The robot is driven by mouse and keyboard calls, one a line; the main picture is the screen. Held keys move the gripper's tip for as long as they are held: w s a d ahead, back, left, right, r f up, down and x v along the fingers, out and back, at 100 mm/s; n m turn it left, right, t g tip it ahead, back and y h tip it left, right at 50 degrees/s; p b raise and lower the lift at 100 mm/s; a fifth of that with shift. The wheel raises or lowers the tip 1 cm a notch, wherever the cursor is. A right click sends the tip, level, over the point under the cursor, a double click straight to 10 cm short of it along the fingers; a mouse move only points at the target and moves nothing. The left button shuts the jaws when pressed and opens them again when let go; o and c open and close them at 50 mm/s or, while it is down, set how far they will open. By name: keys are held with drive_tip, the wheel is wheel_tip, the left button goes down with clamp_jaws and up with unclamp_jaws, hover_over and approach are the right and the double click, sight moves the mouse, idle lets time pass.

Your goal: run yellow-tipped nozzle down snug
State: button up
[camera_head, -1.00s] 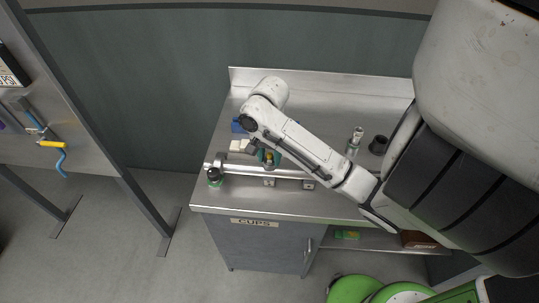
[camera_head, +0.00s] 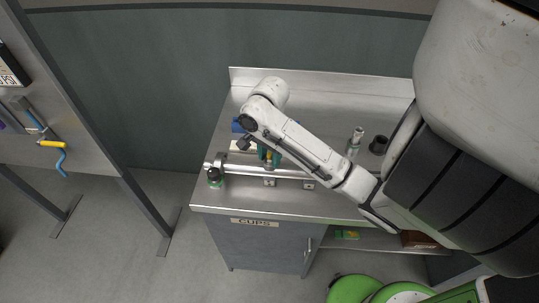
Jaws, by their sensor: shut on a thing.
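The yellow-tipped nozzle (camera_head: 268,156) stands at the metal rail near the front of the steel counter, below my forearm. It is small here, and its lower end cannot be made out clearly. My gripper (camera_head: 262,152) is at the nozzle, partly hidden by my arm, and is shut on it. Teal parts show on both sides of the yellow. I cannot tell how closely the nozzle sits on its seat.
A blue block (camera_head: 238,126) lies behind. A clear bottle (camera_head: 354,143) and a black cup (camera_head: 379,144) stand at right. The counter's front strip (camera_head: 270,207) is clear.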

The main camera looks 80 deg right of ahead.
sight(270, 154)
drive_tip(key=shift+m, duration=0.8)
drive_tip(key=o, duration=1.1)
drive_tip(key=shift+c, duration=0.2)
drive_tip(key=shift+d+r, duration=0.15)
drive_tip(key=shift+r, duration=0.45)
wheel_tip(270, 154, up, 11)
drive_tip(key=shift+f, duration=0.1)
drive_tip(key=o, duration=0.6)
drive_tip(key=shift+c, duration=0.2)
